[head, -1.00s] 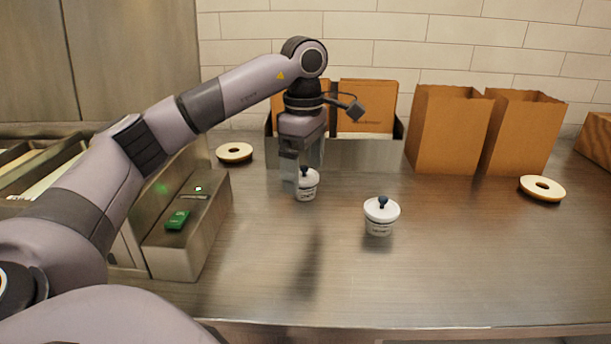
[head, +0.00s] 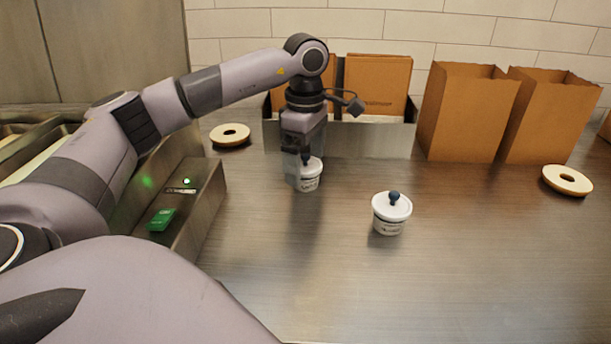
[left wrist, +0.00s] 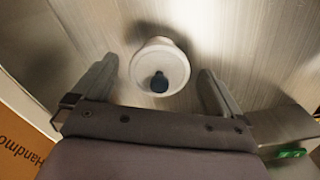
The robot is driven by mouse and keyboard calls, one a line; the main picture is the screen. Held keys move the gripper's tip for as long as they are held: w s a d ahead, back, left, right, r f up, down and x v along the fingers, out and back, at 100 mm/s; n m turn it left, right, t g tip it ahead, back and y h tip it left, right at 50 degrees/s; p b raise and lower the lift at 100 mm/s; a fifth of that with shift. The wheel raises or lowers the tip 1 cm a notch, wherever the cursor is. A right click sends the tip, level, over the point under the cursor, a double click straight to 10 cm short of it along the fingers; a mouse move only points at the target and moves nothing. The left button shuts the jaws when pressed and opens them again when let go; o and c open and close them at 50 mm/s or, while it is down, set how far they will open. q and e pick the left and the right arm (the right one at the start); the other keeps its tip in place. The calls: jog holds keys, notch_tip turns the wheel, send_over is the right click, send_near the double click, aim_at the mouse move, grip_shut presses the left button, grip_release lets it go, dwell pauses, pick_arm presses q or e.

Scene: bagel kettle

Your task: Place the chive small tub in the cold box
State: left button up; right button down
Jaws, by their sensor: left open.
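Two small white tubs with blue-knobbed lids stand upright on the steel counter. One tub (head: 311,177) is at my left gripper (head: 303,172); the other tub (head: 390,215) stands nearer and to the right. Their labels are too small to read, so I cannot tell which is chive. My left gripper points down and is open. In the left wrist view, the white tub (left wrist: 160,65) shows between the two spread fingers (left wrist: 157,78), with no clear contact. I cannot identify the cold box for certain; steel-edged bins (head: 40,128) show at the far left, partly behind my arm.
A steel housing (head: 195,205) with a green light and green tag stands left of the tubs. Paper bags (head: 468,110) stand at the back. The front middle counter is clear.

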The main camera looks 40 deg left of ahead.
pick_arm(q)
notch_tip(320, 180, down, 2)
jog(key=shift+f, duration=0.1)
jog(key=c, duration=1.2)
